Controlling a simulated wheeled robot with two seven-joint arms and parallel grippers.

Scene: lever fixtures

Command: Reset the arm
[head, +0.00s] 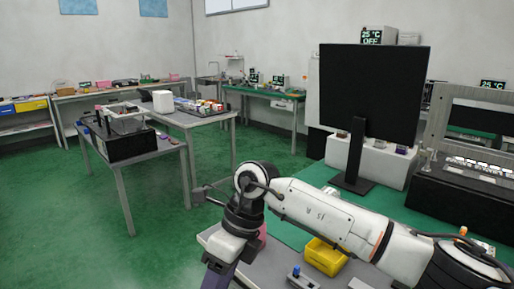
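My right arm (325,215), white with dark joints and the mark "J5 R", reaches in from the lower right. It bends down at the wrist near the picture's middle. My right gripper (222,272) hangs below the wrist at the bottom edge and is partly cut off. Its fingertips do not show clearly, so I cannot tell whether it is open or holds anything. My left arm and gripper are not in view. A small grey fixture with a blue knob (297,273) sits on the near table, right of the gripper and apart from it.
A yellow bin (325,257) stands on the near table under my forearm. A black monitor (372,95) and a black-based machine (465,195) stand behind the arm on a green surface. Tables with equipment (125,135) stand at the left. The green floor (160,235) is open at the lower left.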

